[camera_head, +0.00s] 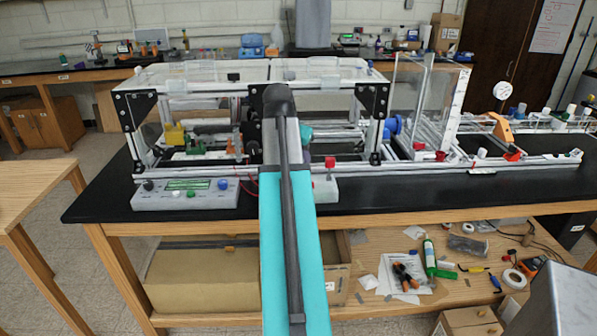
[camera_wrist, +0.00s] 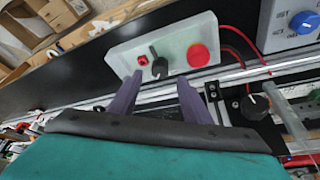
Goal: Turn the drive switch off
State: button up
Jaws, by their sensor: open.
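Which part is the drive switch, I cannot read from any label. My gripper (camera_wrist: 158,79) is open, its two purple fingers pointing at the box with the black knob between the fingertips. Whether they touch the box I cannot tell. In the head view the box (camera_head: 326,190) stands on the black bench, partly hidden by my arm, which also hides my gripper there.
A grey control box (camera_head: 185,195) with a green display and a blue knob stands left on the bench; its blue knob (camera_wrist: 303,21) shows in the wrist view. Red wires run beside the switch box. The extrusion frame (camera_head: 215,75) stands behind. Bare black bench top (camera_head: 420,195) lies to the right.

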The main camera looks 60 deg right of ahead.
jog(key=shift+x, duration=2.55)
jog(key=c, duration=1)
